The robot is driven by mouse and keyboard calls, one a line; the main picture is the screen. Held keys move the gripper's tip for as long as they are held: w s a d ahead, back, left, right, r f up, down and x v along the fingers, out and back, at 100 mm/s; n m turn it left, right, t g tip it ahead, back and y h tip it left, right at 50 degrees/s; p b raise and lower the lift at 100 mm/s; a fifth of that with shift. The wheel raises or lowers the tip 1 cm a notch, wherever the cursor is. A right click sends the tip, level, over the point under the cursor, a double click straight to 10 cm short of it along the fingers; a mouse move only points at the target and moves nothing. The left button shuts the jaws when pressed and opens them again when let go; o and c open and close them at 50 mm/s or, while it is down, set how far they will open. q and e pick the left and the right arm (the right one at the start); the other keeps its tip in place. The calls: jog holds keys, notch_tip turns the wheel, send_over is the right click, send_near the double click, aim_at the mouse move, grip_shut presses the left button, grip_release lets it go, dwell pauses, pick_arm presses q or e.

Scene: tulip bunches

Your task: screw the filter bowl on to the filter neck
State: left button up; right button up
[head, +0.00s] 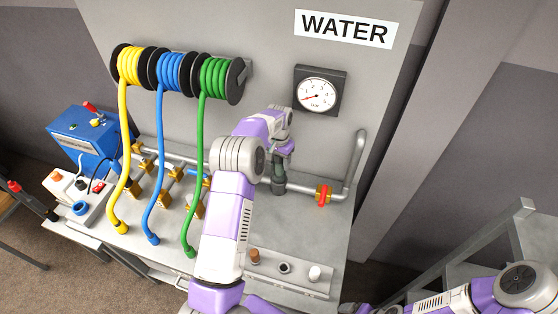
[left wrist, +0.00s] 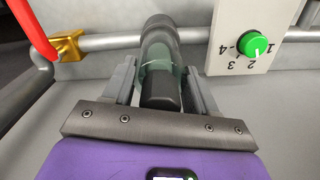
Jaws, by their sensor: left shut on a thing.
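In the left wrist view, the filter bowl (left wrist: 160,78), a greenish see-through cup with a dark end, sits between the fingers of my left gripper (left wrist: 161,68), which is shut on it. The dark grey filter neck (left wrist: 158,32) is in line just beyond it at the pipe. Whether the bowl's rim is touching or threaded on to the neck I cannot tell. In the head view, my left gripper (head: 279,160) is at the pipe, with a dark green part of the filter (head: 279,186) showing below. My right gripper is out of the frame.
A red-handled valve (head: 323,195) is on the pipe to the right. A plate with a green knob (left wrist: 253,44) is close by. Hose reels (head: 178,72) and a gauge (head: 320,91) hang on the panel. Small items (head: 284,267) stand at the bench's front.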

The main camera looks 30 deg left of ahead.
pick_arm(q)
jog(key=m, duration=0.5)
dwell(0.3)
jog(key=m, duration=0.6)
jog(key=shift+f+p, duration=0.1)
jog(key=shift+p, duration=0.25)
jog(key=o, duration=1.2)
jog(key=shift+r+p, duration=1.65)
jog(key=shift+r, duration=0.95)
